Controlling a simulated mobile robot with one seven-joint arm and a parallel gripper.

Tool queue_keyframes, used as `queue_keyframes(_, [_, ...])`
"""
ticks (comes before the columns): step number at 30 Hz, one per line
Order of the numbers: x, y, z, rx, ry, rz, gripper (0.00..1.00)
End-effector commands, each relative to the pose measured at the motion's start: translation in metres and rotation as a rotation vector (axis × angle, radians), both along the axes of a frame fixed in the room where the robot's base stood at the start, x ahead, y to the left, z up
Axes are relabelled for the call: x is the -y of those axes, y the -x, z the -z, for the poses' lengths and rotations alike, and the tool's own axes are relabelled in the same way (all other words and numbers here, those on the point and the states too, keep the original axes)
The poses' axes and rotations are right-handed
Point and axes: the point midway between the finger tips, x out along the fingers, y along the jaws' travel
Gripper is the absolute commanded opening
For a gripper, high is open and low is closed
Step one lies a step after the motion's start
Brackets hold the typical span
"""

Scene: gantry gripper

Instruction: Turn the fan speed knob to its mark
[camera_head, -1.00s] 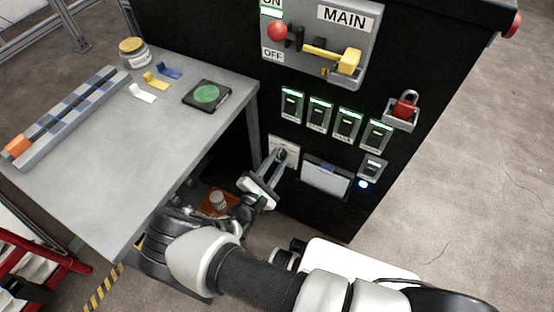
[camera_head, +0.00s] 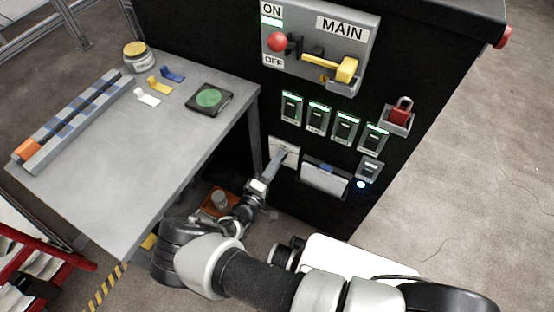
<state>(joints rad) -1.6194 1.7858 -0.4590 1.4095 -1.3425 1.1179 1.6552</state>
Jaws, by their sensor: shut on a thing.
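The fan speed knob sits on a small pale plate (camera_head: 291,150) low on the black cabinet, to the right of the table. My gripper (camera_head: 276,160) reaches up to this plate and is shut on the knob. The fingers cover the knob, so its pointer and its mark cannot be made out. The gripper is seen nearly edge-on, with its fingers lined up one behind the other.
The grey table (camera_head: 120,190) stands close on the left of my gripper. A grey box (camera_head: 325,180) juts from the cabinet just right of the plate. Switches (camera_head: 318,116) and a red padlock (camera_head: 400,113) are above. An orange tray (camera_head: 213,203) lies below.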

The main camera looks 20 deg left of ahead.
Motion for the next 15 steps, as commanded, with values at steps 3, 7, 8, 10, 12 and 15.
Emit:
queue_keyframes(3, [-0.0001,0.0014,-0.0007,0.006,-0.094,-0.001,0.04])
queue_keyframes(7, [-0.0006,0.0015,-0.0006,0.014,-0.185,-0.001,0.04])
queue_keyframes(8, [-0.0004,0.0015,-0.0004,0.016,-0.203,-0.001,0.04])
queue_keyframes(10, [0.0000,0.0015,-0.0002,0.019,-0.241,0.000,0.04])
queue_keyframes(12, [0.0002,0.0015,0.0000,0.022,-0.274,0.000,0.04])
queue_keyframes(15, [-0.0001,0.0015,0.0001,0.024,-0.311,0.000,0.04])
